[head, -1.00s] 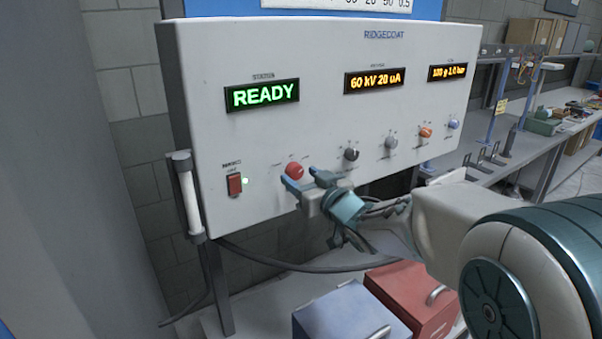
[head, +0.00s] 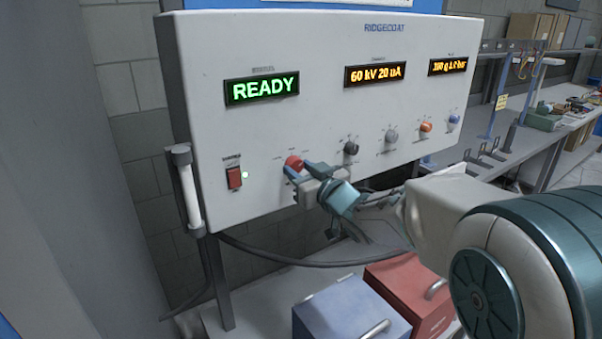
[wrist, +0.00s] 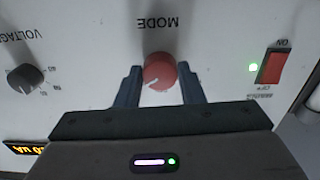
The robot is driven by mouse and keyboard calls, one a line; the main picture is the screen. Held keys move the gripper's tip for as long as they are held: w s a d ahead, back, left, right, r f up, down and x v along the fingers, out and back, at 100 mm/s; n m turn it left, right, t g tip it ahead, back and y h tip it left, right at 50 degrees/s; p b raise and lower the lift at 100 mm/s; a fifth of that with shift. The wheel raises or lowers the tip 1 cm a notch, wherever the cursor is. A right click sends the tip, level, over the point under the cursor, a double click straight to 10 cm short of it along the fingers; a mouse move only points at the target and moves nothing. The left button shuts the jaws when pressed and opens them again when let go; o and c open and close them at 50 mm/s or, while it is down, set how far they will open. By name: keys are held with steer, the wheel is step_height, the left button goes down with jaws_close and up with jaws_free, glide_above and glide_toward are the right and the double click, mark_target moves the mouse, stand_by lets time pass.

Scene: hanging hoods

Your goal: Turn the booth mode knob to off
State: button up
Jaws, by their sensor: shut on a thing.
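The red mode knob (head: 293,164) sits low on the white control panel (head: 330,110), right of the red power switch. In the wrist view the knob (wrist: 160,73) shows upside down with the word MODE beside it, and a white pointer mark on its face. My gripper (head: 297,169) is at the knob with one finger on each side, shut on it. In the wrist view the blue fingers (wrist: 161,88) flank the knob left and right. The knob's position labels are mostly hidden or too small to read.
The lit red switch (head: 234,178) is left of the knob; the black voltage knob (head: 351,148) is to its right, with several more beyond. The status display (head: 262,87) reads READY. A blue box (head: 345,312) and red box (head: 415,290) stand below. A hose hangs under the panel.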

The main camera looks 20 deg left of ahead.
steer(key=n+b, duration=0.1)
steer(key=b, duration=0.1)
steer(key=n+b, duration=0.1)
steer(key=b, duration=0.1)
steer(key=shift+d+f+n, duration=0.1)
steer(key=shift+f+n, duration=0.2)
steer(key=n+b, duration=0.2)
steer(key=b, duration=0.1)
steer(key=shift+n, duration=0.4)
steer(key=n+b, duration=0.3)
steer(key=n, duration=0.1)
steer(key=shift+r, duration=0.2)
steer(key=shift+r+n+b, duration=0.1)
steer(key=shift+n+b, duration=0.7)
steer(key=shift+n, duration=0.1)
steer(key=o, duration=1)
